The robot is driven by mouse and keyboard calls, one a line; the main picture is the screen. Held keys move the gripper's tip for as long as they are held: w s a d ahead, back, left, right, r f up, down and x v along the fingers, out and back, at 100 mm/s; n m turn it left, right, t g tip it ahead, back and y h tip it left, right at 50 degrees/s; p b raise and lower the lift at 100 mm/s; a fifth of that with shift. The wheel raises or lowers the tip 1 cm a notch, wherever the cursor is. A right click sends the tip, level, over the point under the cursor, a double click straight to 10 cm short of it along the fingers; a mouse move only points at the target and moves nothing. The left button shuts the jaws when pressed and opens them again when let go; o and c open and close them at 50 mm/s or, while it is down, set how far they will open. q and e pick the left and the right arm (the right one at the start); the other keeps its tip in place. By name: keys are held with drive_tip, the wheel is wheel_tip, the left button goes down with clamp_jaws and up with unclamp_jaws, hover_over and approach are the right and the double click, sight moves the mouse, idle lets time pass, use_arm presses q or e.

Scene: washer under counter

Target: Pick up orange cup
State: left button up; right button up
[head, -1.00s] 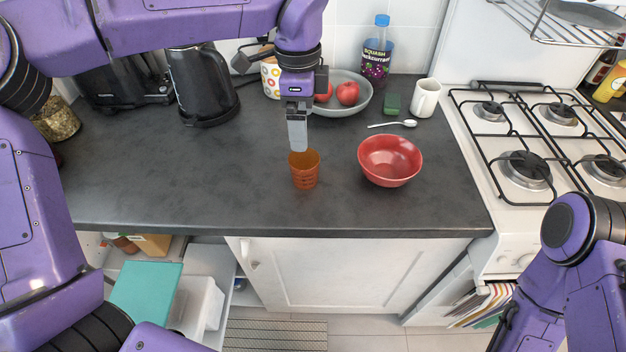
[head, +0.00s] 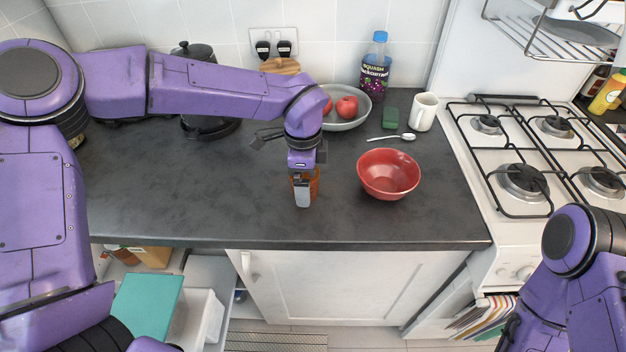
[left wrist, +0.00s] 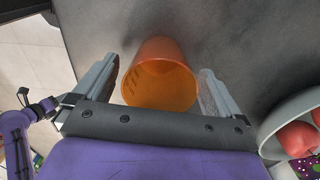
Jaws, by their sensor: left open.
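The orange cup (head: 314,186) stands upright on the dark counter, partly hidden behind my left gripper in the head view. In the left wrist view the cup (left wrist: 160,75) sits between the two fingers, with small gaps at both sides. My left gripper (head: 303,192) is lowered at the cup, open, its fingers on either side of it; it also shows in the left wrist view (left wrist: 155,92). My right arm is at the lower right of the head view; its fingers are not clear there. A small dark gripper end at the left of the wrist view seems to be my right one (left wrist: 36,103).
A red bowl (head: 388,174) stands close to the right of the cup. The hob (head: 530,160) is at right. The counter left of the cup is clear.

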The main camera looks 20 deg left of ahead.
use_arm(q)
drive_tip(key=c, duration=1)
drive_tip(key=shift+r, duration=0.15)
drive_tip(key=shift+c, duration=0.2)
